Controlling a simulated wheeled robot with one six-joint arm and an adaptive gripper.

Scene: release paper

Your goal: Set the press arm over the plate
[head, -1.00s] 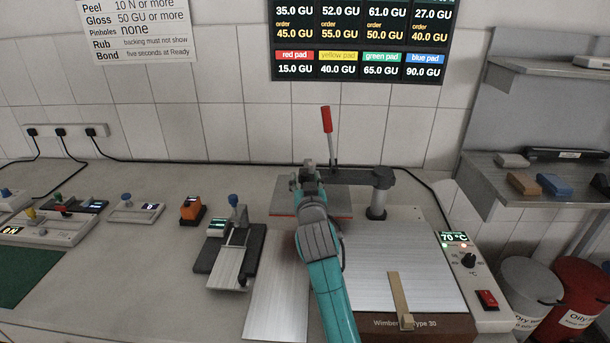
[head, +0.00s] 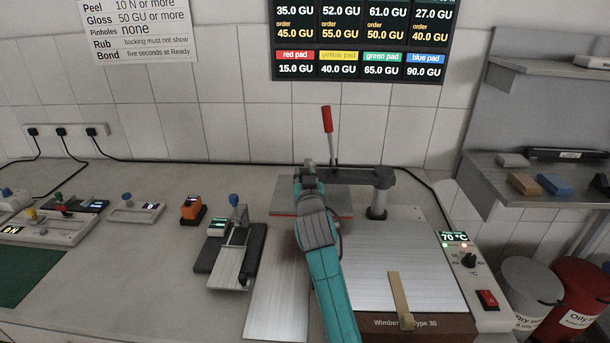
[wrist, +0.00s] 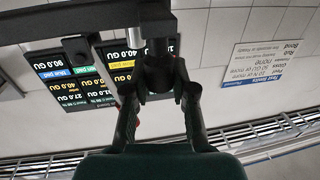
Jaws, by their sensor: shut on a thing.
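The press arm (head: 350,175) is a dark bar reaching left from a post (head: 377,205) at the plate's back. A red-handled lever (head: 327,120) rises from it, and a flat pressing head (head: 283,207) with an orange-red edge hangs beneath. The head sits mostly left of the silver plate (head: 400,265), toward its back corner. My gripper (head: 308,172) is at the bar's left end. In the wrist view my gripper (wrist: 162,100) has its fingers around a dark upright part of the press arm (wrist: 158,70). The exact contact is hard to see, and my forearm hides the plate's left edge.
A control box (head: 470,260) reading 70 °C stands right of the plate. A tan strip (head: 399,295) lies at its front. A silver sheet (head: 275,300) and a small slide device (head: 232,255) are to the left. Shelves (head: 535,180) stand at the right.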

